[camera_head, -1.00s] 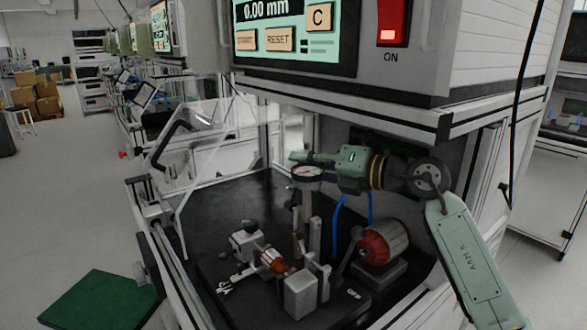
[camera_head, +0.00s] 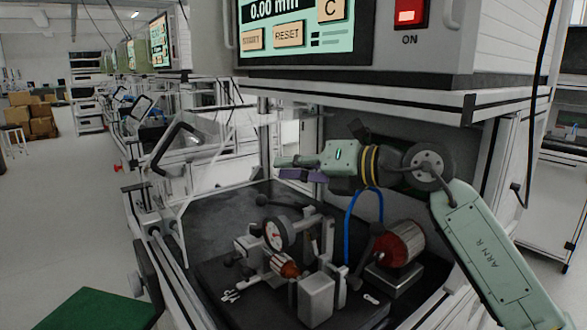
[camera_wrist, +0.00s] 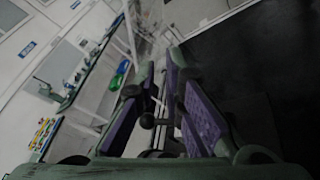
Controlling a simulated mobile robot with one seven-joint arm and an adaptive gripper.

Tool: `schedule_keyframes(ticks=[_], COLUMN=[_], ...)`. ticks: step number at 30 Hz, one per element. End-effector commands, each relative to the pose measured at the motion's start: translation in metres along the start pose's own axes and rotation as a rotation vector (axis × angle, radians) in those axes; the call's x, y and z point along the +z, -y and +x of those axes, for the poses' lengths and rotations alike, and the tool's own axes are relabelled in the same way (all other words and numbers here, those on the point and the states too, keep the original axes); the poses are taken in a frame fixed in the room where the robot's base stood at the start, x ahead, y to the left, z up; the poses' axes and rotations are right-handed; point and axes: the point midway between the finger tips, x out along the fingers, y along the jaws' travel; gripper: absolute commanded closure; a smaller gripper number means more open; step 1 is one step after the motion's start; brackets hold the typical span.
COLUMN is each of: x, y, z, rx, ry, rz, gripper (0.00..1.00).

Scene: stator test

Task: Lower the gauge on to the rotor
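The gauge (camera_head: 278,234) has a round white dial with a dark rim. It is tipped down to the left, with its face toward the head camera, just above the copper-orange rotor (camera_head: 287,267). I cannot tell whether its tip touches the rotor. A rod with a black knob (camera_head: 262,199) sticks out above the gauge. My gripper (camera_head: 287,168) is above and apart from the gauge, pointing left. In the wrist view its purple-padded fingers (camera_wrist: 158,75) stand apart with nothing clearly held. A dark ball (camera_wrist: 147,120) shows near them.
The black bench plate also carries a red-and-grey motor (camera_head: 400,243) on the right and a grey block (camera_head: 317,298) in front. A blue hose (camera_head: 349,225) rises behind. The cabinet with the screen (camera_head: 297,25) hangs above my arm. A clear tilted guard (camera_head: 200,160) stands left.

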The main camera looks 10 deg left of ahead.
Motion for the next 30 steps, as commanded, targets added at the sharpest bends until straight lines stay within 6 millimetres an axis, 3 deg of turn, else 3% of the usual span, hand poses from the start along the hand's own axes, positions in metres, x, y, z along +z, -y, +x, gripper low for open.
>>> schedule_keyframes(ticks=[14, 30], x=[0.0025, 0.0065], y=[0.0003, 0.0012], z=[-0.0015, -0.0031], rx=[-0.001, 0.004], ry=[0.007, 0.011], rz=[-0.002, 0.012], gripper=[0.57, 0.57])
